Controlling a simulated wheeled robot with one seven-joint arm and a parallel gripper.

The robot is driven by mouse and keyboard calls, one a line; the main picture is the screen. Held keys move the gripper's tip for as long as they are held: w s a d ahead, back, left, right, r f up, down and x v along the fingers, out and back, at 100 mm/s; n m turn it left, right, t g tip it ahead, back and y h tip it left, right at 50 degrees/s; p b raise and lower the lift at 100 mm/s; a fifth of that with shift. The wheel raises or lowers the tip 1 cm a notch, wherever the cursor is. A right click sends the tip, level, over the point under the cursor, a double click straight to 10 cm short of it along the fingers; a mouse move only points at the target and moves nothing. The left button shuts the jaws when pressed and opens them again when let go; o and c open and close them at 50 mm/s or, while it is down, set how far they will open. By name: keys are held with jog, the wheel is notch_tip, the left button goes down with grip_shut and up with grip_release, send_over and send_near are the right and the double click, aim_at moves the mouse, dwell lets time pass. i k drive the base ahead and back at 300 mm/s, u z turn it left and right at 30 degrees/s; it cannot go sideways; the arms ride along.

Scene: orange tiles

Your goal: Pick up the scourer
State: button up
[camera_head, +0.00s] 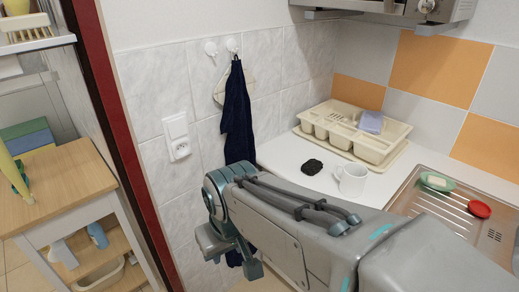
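A small dark, lumpy pad, which looks like the scourer (312,167), lies on the white counter (284,150), left of a white mug (351,180) and in front of the dish rack. My arm reaches in from the lower right. My gripper (230,258) points down at the left, in front of the tiled wall and the hanging dark cloth, left of the counter and apart from the scourer. I see no object in it, but its fingertips are too unclear to show whether it is open or shut.
A cream dish rack (345,133) holds a blue item (371,122). The metal sink drainer (455,207) at right carries a green dish (437,181) and a red item (479,208). A dark cloth (237,115) hangs on the wall. A wooden-topped cart (70,180) stands left.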

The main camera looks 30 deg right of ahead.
aim_at(311, 167)
jog(key=z, duration=0.2)
jog(key=i, duration=0.75)
jog(key=z, duration=0.85)
jog(key=i, duration=0.4)
jog(key=z, duration=0.4)
